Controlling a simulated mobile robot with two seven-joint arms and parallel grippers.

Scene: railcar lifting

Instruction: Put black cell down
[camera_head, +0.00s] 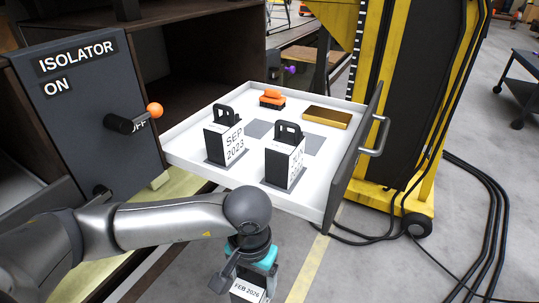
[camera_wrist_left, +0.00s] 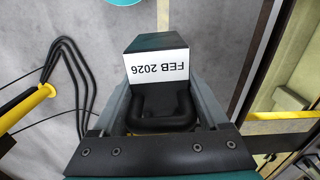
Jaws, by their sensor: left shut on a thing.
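A black cell (camera_head: 247,291) with a white "FEB 2026" label is gripped by its black top handle. It hangs below my left gripper (camera_head: 245,272), in front of the open drawer and outside it. In the left wrist view the cell (camera_wrist_left: 155,45) shows its label upside down, and its handle lies between the fingers of my left gripper (camera_wrist_left: 162,110). The white drawer (camera_head: 190,155) holds a cell labelled "SEP 2023" (camera_head: 231,145) and another cell (camera_head: 291,165) whose label is too small to read surely. Both stand upright on grey patches. My right gripper is in neither view.
The drawer also holds an orange and black item (camera_head: 272,98) and a gold-brown block (camera_head: 327,117). A bare grey patch (camera_head: 259,129) lies between them. The isolator panel (camera_head: 82,120) with an orange-knobbed lever stands left. A yellow machine (camera_head: 390,190) with floor cables stands right.

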